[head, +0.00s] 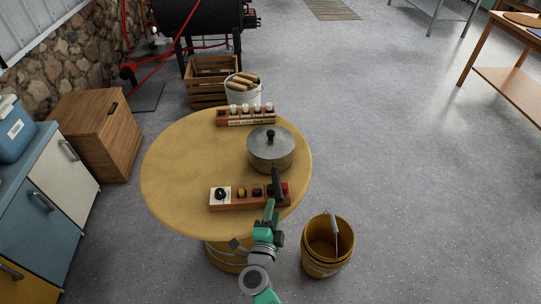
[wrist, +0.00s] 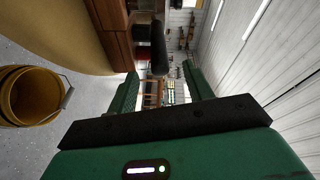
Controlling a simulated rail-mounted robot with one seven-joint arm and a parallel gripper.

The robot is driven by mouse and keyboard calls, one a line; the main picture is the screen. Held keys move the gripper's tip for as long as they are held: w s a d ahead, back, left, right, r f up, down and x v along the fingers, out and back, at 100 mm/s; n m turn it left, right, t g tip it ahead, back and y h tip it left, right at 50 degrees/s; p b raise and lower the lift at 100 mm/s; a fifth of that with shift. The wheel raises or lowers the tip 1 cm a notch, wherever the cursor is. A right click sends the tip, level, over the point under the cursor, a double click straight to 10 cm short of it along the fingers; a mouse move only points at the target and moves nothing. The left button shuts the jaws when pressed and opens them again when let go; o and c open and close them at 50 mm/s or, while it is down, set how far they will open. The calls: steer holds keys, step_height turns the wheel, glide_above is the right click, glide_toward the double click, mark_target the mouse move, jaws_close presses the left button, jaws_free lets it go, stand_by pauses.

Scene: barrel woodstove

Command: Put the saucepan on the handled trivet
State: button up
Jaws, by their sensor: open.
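The grey lidded saucepan (head: 270,151) stands upright on the round yellow table. Its black handle (head: 277,184) points toward my arm, over the right end of a wooden block. The handle also shows end-on in the wrist view (wrist: 158,46). My gripper (head: 270,212) is open and empty at the table's near edge, just short of the handle. In the wrist view its green fingers (wrist: 162,82) are apart, with the handle ahead and a little above the gap. I cannot clearly identify the handled trivet; a round brown item (head: 524,18) on the right-hand table is cut off.
A yellow bucket (head: 327,262) is on the floor at right. A wooden side table (head: 515,82) stands far right. The floor between is clear.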

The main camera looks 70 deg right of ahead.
mark_target(277, 192)
steer(key=b+x, duration=0.1)
steer(key=x, duration=0.2)
steer(key=b+x, duration=0.2)
steer(key=x, duration=0.2)
steer(key=shift+f, duration=0.25)
steer(key=shift+d+r, duration=0.1)
steer(key=shift+d, duration=0.1)
steer(key=shift+a, duration=0.1)
jaws_close()
stand_by(0.7)
steer(key=shift+r, duration=0.25)
